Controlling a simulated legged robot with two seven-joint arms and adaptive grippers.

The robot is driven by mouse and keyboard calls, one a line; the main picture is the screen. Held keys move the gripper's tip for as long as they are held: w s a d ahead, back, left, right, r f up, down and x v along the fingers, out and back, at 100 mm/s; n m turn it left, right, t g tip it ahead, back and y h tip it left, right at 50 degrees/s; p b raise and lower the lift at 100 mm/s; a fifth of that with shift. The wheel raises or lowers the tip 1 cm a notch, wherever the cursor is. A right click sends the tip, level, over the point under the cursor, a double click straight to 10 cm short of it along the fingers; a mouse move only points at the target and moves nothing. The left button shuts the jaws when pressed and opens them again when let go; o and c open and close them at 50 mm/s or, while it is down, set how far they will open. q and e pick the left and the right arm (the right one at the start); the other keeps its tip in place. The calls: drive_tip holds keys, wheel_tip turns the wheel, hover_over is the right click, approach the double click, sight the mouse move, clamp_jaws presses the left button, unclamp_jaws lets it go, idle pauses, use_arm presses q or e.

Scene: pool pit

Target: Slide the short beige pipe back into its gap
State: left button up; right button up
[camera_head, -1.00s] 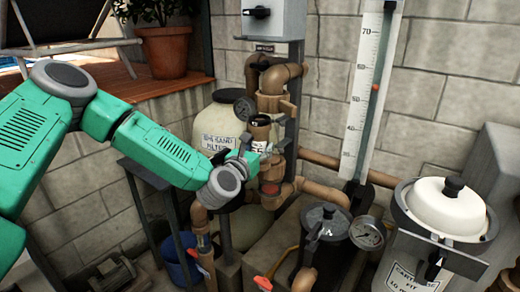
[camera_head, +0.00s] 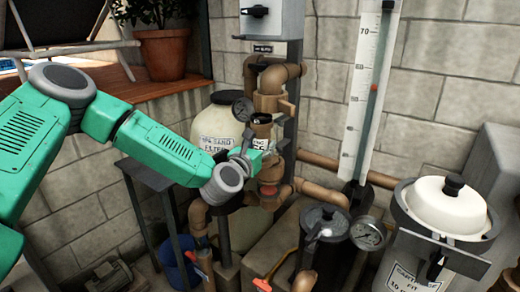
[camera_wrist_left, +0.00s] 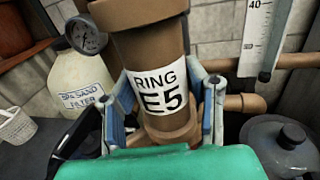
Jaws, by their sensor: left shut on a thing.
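The short beige pipe (camera_head: 262,131) stands near upright in the brown pipe column, between an upper fitting (camera_head: 268,102) and a lower fitting (camera_head: 270,172). In the left wrist view the pipe (camera_wrist_left: 150,50) carries a white label reading "RING E5" and leans slightly. My left gripper (camera_head: 256,150) is shut on it, with one finger on each side of the label in the wrist view (camera_wrist_left: 167,108). The lower end sits close to a brown collar (camera_wrist_left: 176,136); whether it is fully seated I cannot tell. My right gripper is out of view.
A sand filter tank (camera_head: 217,127) with a gauge (camera_head: 244,108) stands behind left. A grey post runs behind the column. A blue bucket (camera_head: 180,268) is low left.

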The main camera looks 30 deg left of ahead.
use_arm(q)
drive_tip(key=shift+w+b, duration=0.6)
drive_tip(key=shift+w, duration=0.15)
drive_tip(key=shift+b, duration=0.45)
idle(0.3)
drive_tip(key=shift+w+d+b, duration=0.1)
drive_tip(key=shift+w+b, duration=0.55)
drive_tip(key=shift+w, duration=0.4)
drive_tip(key=shift+r, duration=0.1)
idle(0.3)
drive_tip(key=shift+w, duration=0.15)
drive_tip(key=shift+c, duration=0.5)
drive_tip(key=shift+w+d+b, duration=0.1)
drive_tip(key=shift+w+b, duration=0.05)
drive_tip(key=shift+b, duration=0.5)
drive_tip(key=shift+w, duration=0.1)
idle(0.3)
drive_tip(key=shift+w+f+b, duration=0.1)
drive_tip(key=shift+f+b, duration=0.15)
drive_tip(key=shift+b, duration=0.45)
clamp_jaws()
drive_tip(key=shift+w+d+f, duration=0.1)
